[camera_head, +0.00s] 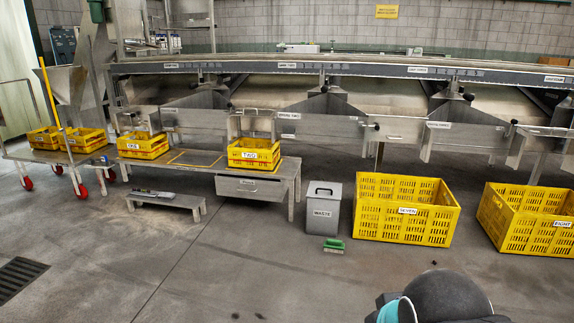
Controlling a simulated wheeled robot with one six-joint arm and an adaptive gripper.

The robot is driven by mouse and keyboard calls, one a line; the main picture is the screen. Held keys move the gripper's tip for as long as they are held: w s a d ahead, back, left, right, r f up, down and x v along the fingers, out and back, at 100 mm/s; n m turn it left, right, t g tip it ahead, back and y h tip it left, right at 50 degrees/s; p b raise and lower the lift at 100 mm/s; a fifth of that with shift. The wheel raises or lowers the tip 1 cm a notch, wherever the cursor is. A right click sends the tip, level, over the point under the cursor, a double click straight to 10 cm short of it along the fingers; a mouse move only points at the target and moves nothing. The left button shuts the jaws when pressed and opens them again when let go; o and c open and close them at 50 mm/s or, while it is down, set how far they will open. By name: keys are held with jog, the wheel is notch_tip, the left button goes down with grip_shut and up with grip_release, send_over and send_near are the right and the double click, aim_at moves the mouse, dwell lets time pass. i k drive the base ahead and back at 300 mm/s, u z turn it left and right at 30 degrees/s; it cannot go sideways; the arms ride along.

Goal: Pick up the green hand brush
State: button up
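The green hand brush (334,245) lies on the grey floor just in front of the waste bin, with its green back up and pale bristles showing below. It sits left of the large yellow crate labelled seven. Part of my own arm, dark and rounded with a teal patch, shows at the bottom right, well apart from the brush. My gripper's fingers do not show in this view.
The grey waste bin (324,207) stands right behind the brush. Yellow crates seven (407,223) and eight (530,220) stand to the right. A low metal step (167,200) and a bench (213,177) are at left.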

aim_at(332, 246)
jog(key=i, duration=2.4)
jog(key=u, duration=1.85)
jog(key=i, duration=0.55)
jog(key=z, duration=2.95)
